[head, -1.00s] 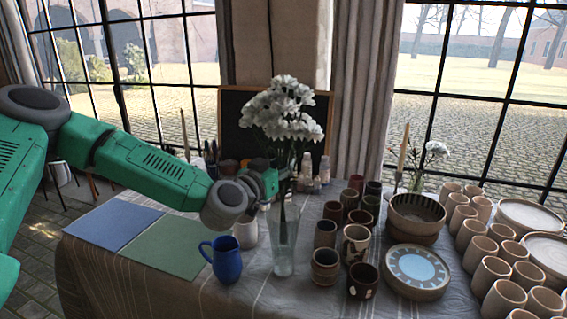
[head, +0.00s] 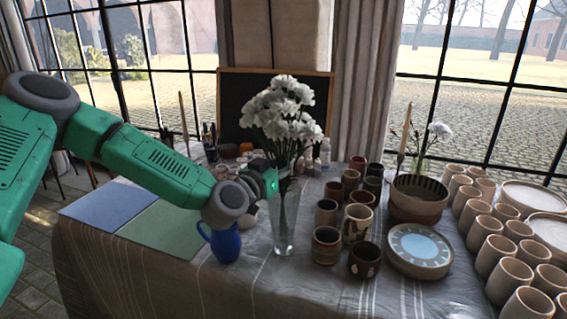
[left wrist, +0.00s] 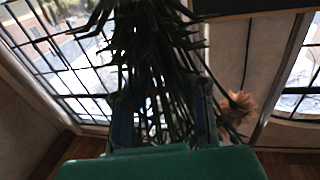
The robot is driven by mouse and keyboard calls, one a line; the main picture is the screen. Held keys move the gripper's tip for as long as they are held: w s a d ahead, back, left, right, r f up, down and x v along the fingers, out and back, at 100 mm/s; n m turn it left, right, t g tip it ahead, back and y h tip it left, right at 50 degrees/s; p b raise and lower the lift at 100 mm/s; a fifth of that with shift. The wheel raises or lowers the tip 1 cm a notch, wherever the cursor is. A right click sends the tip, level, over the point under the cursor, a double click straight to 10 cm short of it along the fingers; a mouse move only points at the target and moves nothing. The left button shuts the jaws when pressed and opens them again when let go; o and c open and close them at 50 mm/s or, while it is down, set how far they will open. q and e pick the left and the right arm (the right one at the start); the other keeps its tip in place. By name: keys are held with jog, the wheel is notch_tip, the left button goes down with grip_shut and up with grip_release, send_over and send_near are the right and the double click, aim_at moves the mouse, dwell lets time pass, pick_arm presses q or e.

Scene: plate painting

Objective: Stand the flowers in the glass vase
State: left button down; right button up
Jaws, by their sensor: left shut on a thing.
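The bunch of white flowers (head: 284,112) stands upright over the tall clear glass vase (head: 284,232) on the table. My left gripper (head: 271,182) is shut on the flowers' stems, close to the vase's rim. Dark stems and leaves show through the upper part of the glass; how deep they reach is hard to tell. In the left wrist view the dark stems (left wrist: 165,75) run between my two fingers. My right gripper is out of view.
A blue jug (head: 225,244) stands left of the vase, partly behind my wrist. Several dark cups (head: 326,245) stand close on the right, with bowls and pale cups beyond. Blue and green mats (head: 165,228) lie at left. The cloth before the vase is clear.

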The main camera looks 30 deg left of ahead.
pick_arm(q)
jog(key=c, duration=1.4)
grip_release()
jog(key=shift+s, duration=0.15)
jog(key=s, duration=0.7)
jog(key=shift+s, duration=0.3)
jog(key=shift+d+f, duration=0.1)
jog(key=shift+s, duration=0.1)
